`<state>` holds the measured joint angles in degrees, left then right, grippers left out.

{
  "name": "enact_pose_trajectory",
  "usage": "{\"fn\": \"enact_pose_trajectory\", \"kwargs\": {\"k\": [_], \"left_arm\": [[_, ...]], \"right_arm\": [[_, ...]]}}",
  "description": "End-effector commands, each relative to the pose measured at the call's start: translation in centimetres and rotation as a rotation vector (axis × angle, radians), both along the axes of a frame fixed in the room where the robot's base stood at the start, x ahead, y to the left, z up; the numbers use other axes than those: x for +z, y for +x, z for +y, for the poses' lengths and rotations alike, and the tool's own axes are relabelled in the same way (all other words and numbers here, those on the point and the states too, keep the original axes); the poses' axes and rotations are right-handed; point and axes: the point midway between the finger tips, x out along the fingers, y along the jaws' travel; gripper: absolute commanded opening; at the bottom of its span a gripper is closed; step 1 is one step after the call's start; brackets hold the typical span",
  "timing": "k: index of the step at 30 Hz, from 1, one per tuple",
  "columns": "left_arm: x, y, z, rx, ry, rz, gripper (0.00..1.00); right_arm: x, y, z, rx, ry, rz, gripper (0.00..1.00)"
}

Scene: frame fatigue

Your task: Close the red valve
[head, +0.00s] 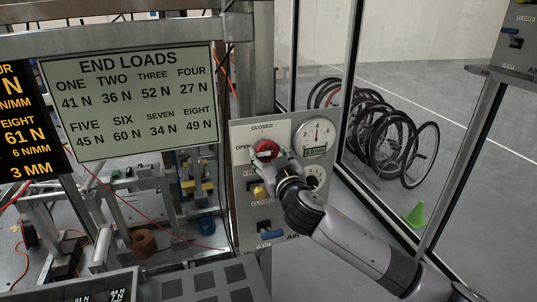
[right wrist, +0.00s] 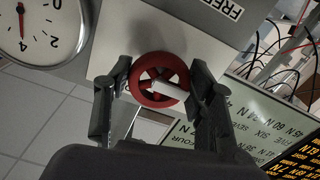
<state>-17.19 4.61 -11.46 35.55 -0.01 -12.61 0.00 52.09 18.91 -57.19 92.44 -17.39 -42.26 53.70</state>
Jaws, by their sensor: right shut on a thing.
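The red valve (head: 266,150) is a round red handwheel on the upper left of a grey panel (head: 244,134). The labels OPEN and CLOSED stand to its left and above it. In the right wrist view the red valve (right wrist: 158,82) shows its spokes and a white bar across its face. My right gripper (head: 272,155) is at the valve in the head view. In the right wrist view my right gripper (right wrist: 158,80) has one finger on each side of the wheel, shut on its rim. My left gripper is not in view.
A round gauge (head: 315,135) sits right of the valve. A yellow valve (head: 259,191) and a blue handle (head: 270,235) are lower on the panel. An END LOADS sign (head: 130,100) hangs at left. Behind glass stand several wheels (head: 400,145) and a green cone (head: 415,215).

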Motion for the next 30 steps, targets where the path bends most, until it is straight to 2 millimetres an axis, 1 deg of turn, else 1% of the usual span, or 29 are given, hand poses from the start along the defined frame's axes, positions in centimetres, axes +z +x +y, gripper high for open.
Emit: {"fn": "enact_pose_trajectory", "kwargs": {"k": [3, 11, 21, 30], "left_arm": [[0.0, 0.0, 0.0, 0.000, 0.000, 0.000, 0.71], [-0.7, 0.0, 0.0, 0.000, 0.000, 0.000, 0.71], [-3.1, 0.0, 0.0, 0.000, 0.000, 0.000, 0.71], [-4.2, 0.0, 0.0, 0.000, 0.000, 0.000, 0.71]], "right_arm": [[0.0, 0.0, 0.0, 0.000, 0.000, 0.000, 0.22], [-0.3, 0.0, 0.0, 0.000, 0.042, 0.015, 0.22], [-0.5, -0.1, 0.1, 0.000, 0.255, 0.085, 0.22], [-0.3, -0.1, 0.2, 0.000, 0.454, 0.150, 0.22]]}}
